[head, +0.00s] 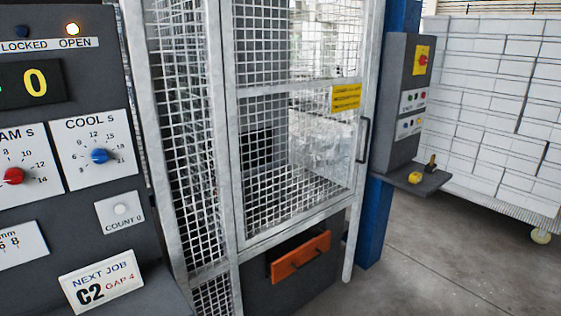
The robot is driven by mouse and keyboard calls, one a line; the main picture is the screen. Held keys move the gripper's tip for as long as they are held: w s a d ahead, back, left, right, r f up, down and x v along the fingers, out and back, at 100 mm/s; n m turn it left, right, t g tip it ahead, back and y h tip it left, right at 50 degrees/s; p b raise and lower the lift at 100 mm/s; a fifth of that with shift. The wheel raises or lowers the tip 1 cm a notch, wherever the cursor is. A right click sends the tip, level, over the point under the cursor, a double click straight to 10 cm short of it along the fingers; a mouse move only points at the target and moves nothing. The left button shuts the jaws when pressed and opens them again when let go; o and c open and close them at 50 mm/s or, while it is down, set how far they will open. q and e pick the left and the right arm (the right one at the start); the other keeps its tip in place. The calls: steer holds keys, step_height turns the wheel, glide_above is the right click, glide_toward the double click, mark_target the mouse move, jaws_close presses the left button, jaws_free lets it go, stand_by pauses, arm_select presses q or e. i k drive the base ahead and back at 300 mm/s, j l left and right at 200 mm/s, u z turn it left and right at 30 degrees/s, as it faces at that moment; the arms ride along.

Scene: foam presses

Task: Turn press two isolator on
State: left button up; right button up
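A red rotary isolator switch (423,61) on a yellow plate sits at the top of a grey control box (394,110) at the right. Its handle is too small for me to tell its position, and I cannot read a press number on the box. Below it are two small white plates with coloured buttons or lamps (413,100). A small shelf (428,184) under the box holds a yellow object like a padlock (415,178) and a small brown and dark object (431,162). Neither of my grippers is in view.
A mesh guard cage with a closed-looking door (295,150) stands in the middle, with an orange drawer front (300,256) below. A dark panel (70,190) with dials and a lit OPEN lamp is close at left. White blocks (490,100) stand on a trolley at right. Floor is clear front right.

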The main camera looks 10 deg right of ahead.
mark_target(423, 61)
steer(key=i+l, duration=0.2)
steer(key=l, duration=0.15)
steer(key=i+l, duration=0.2)
steer(key=l, duration=0.2)
steer(key=i+l+u, duration=0.1)
steer(key=l, duration=0.25)
steer(key=i+l, duration=0.5)
steer(key=l, duration=0.3)
steer(key=i+l, duration=0.2)
steer(key=l, duration=0.2)
steer(key=i+l+u, duration=0.1)
steer(key=l, duration=0.3)
steer(key=i+l, duration=0.25)
steer(key=l, duration=0.15)
